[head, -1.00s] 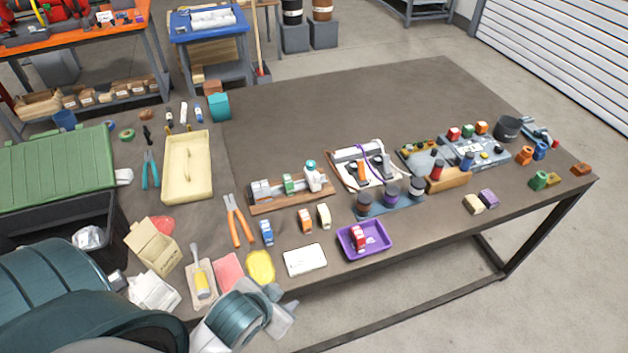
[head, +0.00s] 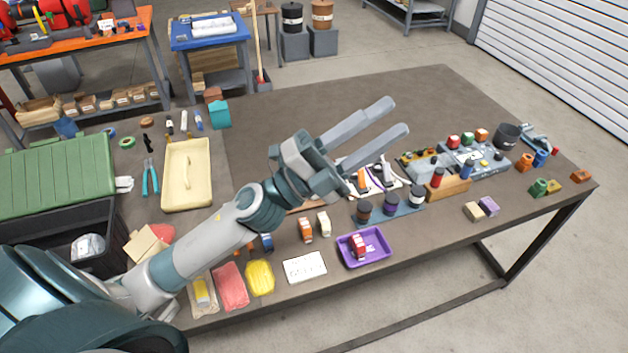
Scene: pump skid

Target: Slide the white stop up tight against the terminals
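My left gripper (head: 397,118) is open and empty, with its two pale fingers apart and pointing to the upper right, above the table. My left arm and gripper body cover the wooden board with the terminals. Only a sliver of the board's front edge (head: 303,208) shows under the arm. The terminals and the white stop are hidden behind my arm, so I cannot tell how they stand to each other. My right gripper is not in view.
A white-framed board with a purple wire (head: 388,185) lies right of the hidden board. Orange and cream blocks (head: 307,229) and a purple tray (head: 364,262) with a red block are in front. A cream tray (head: 186,200) is at left. The table's back (head: 300,95) is clear.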

